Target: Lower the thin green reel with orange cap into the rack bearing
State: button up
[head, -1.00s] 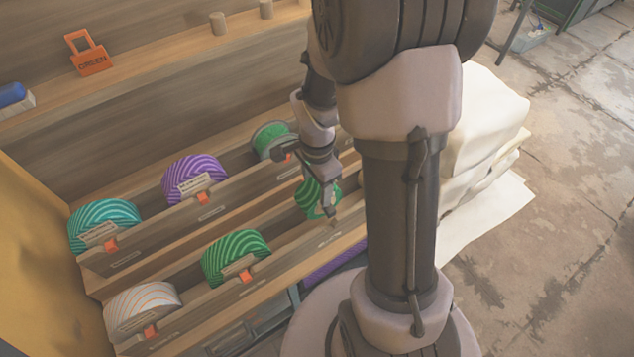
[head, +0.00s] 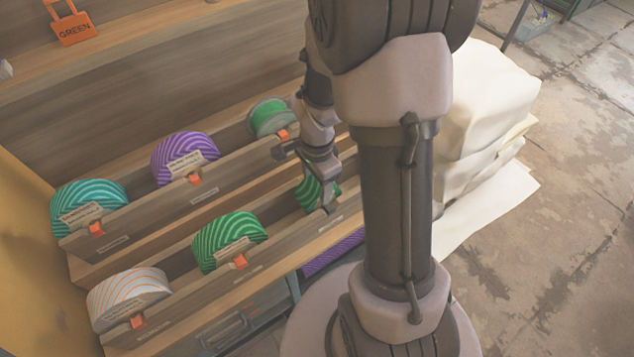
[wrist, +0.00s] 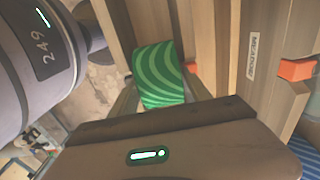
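The thin green reel, with lighter green curved stripes, sits at the right end of the front row of the rack in the head view (head: 307,194). It is partly hidden behind the rack's front board (head: 275,243) and my gripper (head: 326,195). My gripper's fingers appear closed on the reel from above.
A wider green striped reel (head: 229,240) and a white-orange reel (head: 128,295) sit left in the front row. Teal (head: 88,206), purple (head: 183,156) and green-grey (head: 270,117) reels fill the back row. White sacks (head: 485,100) stand right of my arm.

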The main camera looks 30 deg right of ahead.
jog(key=o, duration=0.4)
jog(key=shift+o, duration=0.2)
notch_tip(320, 180, up, 18)
jog(key=p, duration=0.6)
jog(key=shift+f, duration=0.25)
